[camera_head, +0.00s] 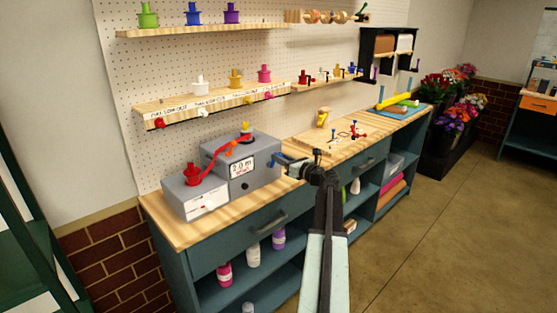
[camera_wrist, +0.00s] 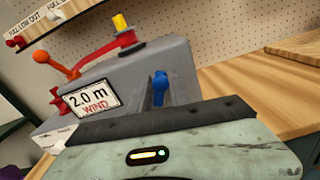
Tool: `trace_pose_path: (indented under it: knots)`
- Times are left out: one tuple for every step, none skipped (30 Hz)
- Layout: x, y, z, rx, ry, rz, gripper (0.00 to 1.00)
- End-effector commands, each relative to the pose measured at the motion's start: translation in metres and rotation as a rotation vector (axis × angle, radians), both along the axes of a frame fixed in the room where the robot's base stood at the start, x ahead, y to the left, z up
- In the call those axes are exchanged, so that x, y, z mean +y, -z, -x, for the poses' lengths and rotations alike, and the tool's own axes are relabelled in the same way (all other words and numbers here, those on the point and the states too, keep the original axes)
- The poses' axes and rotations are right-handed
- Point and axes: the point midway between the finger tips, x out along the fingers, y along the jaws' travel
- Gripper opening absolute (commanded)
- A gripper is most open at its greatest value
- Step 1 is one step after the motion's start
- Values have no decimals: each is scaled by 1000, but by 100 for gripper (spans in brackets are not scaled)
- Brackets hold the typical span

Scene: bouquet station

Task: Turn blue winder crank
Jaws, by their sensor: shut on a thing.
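The grey winder (camera_head: 215,160) stands at the left end of the workbench, with a sign reading "2.0 m" and "WIND" (camera_wrist: 92,98) on its front. The blue winder crank (camera_wrist: 160,88) is at the winder's right side; in the wrist view its blue knob shows just beyond my gripper's body. My gripper (camera_head: 282,160) reaches in from the right and is shut on the blue crank. The jaws mostly hide the crank in the head view. A red ribbon (camera_wrist: 105,48) runs across the winder's top to a yellow-topped post (camera_wrist: 121,24). An orange-knobbed lever (camera_wrist: 56,60) stands at the left.
A red spool (camera_head: 192,176) sits on the lower left box. Shelves with coloured spools (camera_head: 235,77) hang on the pegboard above. A wooden board with small parts (camera_head: 335,140) lies right of my gripper. Flowers (camera_head: 455,100) stand at the far right. The floor at the right is clear.

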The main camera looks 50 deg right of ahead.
Motion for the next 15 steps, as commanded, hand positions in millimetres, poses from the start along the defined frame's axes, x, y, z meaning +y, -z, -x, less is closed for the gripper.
trace_pose_path:
  knots:
    - [-2,2,2,7,5,5,26]
    - [-2,2,2,7,5,5,34]
    - [-2,2,2,6,4,6,43]
    - [-1,2,2,6,4,6,43]
    - [-1,2,2,6,3,5,43]
    - [-1,2,1,5,2,5,43]
    - [-1,2,1,5,2,5,43]
    - [-1,2,1,5,2,4,43]
    - [-1,1,1,4,2,4,43]
    - [0,1,1,4,2,4,43]
    - [0,1,1,4,2,4,43]
    - [0,1,1,3,1,3,43]
    - [0,1,2,3,1,3,43]
    - [0,1,3,3,1,3,43]
    - [1,1,6,2,1,3,43]
